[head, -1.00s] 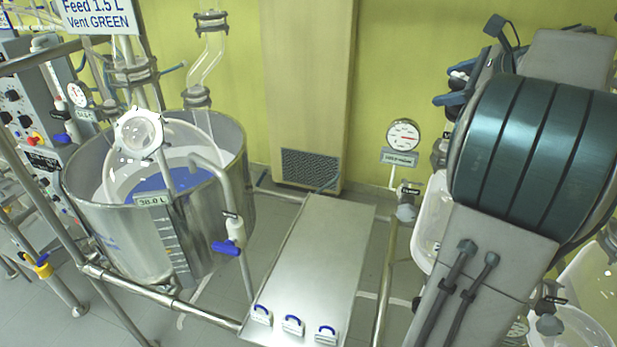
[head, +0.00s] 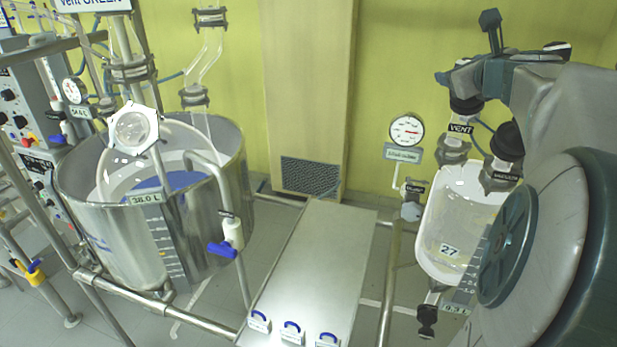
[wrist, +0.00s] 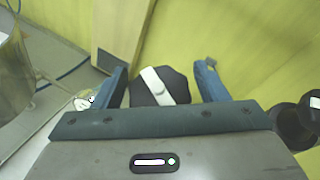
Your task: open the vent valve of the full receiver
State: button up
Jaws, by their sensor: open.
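A glass receiver (head: 462,215) marked 27 hangs at the right in the head view, partly hidden by my arm. Its VENT label (head: 460,128) sits below a black vent valve knob (head: 466,104). My gripper (head: 462,84) is over this knob from above. In the wrist view the black knob (wrist: 150,92) with a white bar (wrist: 157,86) lies between the two blue fingers of my gripper (wrist: 161,82). The fingers are open, one on each side, with gaps to the knob. The bar is tilted in the picture. The liquid level in the receiver is hard to read.
A black vacuum valve knob (head: 506,140) stands close right of the vent valve. A gauge (head: 407,130) and a dump valve (head: 412,210) are to the left. A drain valve (head: 427,320) hangs below the receiver. A steel vessel (head: 150,235) and a bench with blue-handled tags (head: 320,250) stand further left.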

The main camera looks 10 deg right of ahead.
jog(key=m+h+b, duration=0.4)
jog(key=m+h, duration=0.1)
jog(key=shift+s+d+f+g, duration=0.1)
jog(key=shift+d+g, duration=0.1)
jog(key=shift+g, duration=0.1)
jog(key=m+g+h+b, duration=0.1)
jog(key=m, duration=0.1)
jog(key=m+g+h+b, duration=0.1)
jog(key=m+h+b, duration=0.1)
jog(key=shift+d+h, duration=0.2)
jog(key=shift+h, duration=0.1)
jog(key=m+g+h, duration=0.1)
jog(key=m, duration=0.1)
jog(key=m+g+h+b, duration=0.1)
jog(key=m+g, duration=0.1)
jog(key=m+g+h, duration=0.2)
jog(key=shift+s+d+r+m+b, duration=0.2)
jog(key=shift+s+r+m+b, duration=0.1)
jog(key=shift+s+m+b, duration=0.1)
jog(key=w+b+v, duration=0.1)
jog(key=b+v, duration=0.2)
jog(key=v, duration=1.1)
jog(key=w+a+n+t+y, duration=0.4)
jog(key=n+t, duration=0.3)
jog(key=n, duration=0.4)
jog(key=w+a+f+n+y, duration=0.1)
jog(key=a+f+n+y, duration=1.2)
jog(key=n, duration=1.2)
jog(key=shift+a+f, duration=1.2)
jog(key=shift+f, duration=1.45)
